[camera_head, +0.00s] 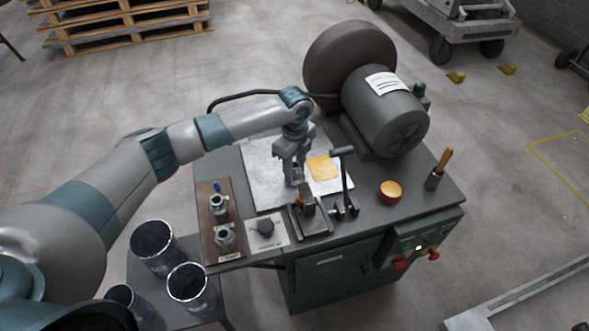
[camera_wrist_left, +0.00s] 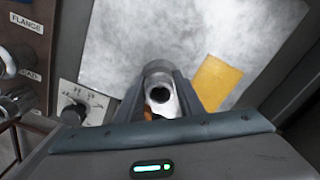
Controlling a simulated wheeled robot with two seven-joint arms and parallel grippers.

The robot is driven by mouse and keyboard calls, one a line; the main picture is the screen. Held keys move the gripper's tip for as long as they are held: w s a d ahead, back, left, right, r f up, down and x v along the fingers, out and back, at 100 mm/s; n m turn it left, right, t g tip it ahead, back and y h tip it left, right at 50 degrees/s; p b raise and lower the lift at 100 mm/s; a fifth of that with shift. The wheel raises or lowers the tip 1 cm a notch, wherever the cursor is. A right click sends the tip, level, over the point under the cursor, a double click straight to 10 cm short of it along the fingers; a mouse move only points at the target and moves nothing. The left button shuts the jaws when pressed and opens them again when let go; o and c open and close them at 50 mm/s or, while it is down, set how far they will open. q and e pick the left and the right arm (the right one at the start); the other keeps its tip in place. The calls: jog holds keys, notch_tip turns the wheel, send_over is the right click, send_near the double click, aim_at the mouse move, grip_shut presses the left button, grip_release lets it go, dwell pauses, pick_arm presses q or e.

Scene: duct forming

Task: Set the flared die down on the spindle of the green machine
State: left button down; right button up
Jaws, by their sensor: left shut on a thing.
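My left gripper (camera_head: 294,178) reaches over the green machine (camera_head: 335,275) from the left, pointing down. It is shut on the flared die, a grey metal ring-shaped piece with a dark bore (camera_wrist_left: 161,92), seen between the fingers in the left wrist view. In the head view the fingers mostly hide the die. It is above the machine's top, close to a dark clamp-like fixture (camera_head: 312,222) with an orange-brown part. The spindle is not clearly visible; I cannot tell whether the die touches it. My right gripper is not in view.
A brown board (camera_head: 211,193) with metal dies and a dial plate (camera_head: 266,230) lie left of the fixture. A black lever (camera_head: 346,178) stands right of the gripper, near a yellow sheet (camera_head: 323,168), orange cup (camera_head: 390,192) and large motor (camera_head: 385,112). Several metal tubes (camera_head: 188,287) stand front left.

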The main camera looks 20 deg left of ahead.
pick_arm(q)
jog(key=shift+f, duration=0.25)
jog(key=c, duration=1.1)
grip_release()
jog(key=shift+f, duration=0.1)
